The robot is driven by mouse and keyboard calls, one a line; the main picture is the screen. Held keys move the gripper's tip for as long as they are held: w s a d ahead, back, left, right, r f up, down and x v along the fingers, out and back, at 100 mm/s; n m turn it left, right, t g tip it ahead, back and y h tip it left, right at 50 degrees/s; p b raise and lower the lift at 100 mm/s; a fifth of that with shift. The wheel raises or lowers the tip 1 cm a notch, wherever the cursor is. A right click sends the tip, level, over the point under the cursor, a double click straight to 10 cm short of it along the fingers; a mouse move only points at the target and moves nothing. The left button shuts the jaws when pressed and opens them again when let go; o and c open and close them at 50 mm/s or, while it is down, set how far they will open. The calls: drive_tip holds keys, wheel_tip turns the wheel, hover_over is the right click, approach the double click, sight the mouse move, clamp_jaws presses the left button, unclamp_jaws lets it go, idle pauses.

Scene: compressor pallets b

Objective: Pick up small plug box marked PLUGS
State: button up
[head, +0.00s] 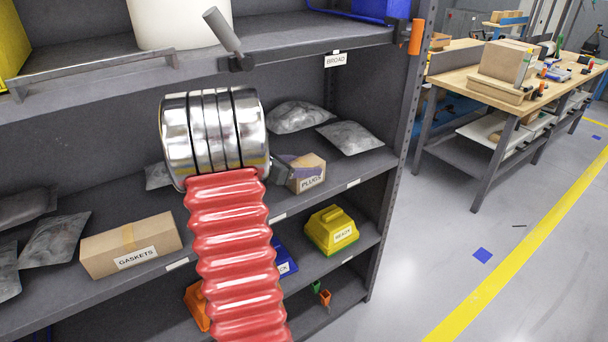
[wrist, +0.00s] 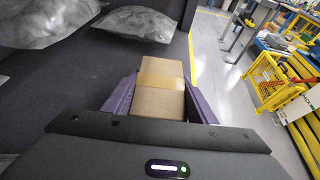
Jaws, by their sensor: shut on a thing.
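The small cardboard plug box (head: 311,176) has a white label reading PLUGS on its front and is on the grey middle shelf, near its right end. In the wrist view the box (wrist: 160,98) has a tan tape strip across it and sits between the two purple fingers. My gripper (head: 287,166) is shut on the box from its left side. In the wrist view my gripper (wrist: 160,95) shows a finger along each side of the box. Whether the box touches the shelf is hard to tell. My red bellows arm and silver wrist hide part of the shelf.
A GASKETS box (head: 130,244) and silver bags (head: 350,137) share the shelf. A yellow case (head: 332,230) sits on the shelf below. The rack's upright post (head: 392,180) stands right of the plug box. A workbench (head: 500,90) stands beyond open floor.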

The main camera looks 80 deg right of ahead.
sight(304, 163)
wheel_tip(304, 163, up, 10)
drive_tip(key=shift+r, duration=0.1)
idle(0.6)
idle(0.4)
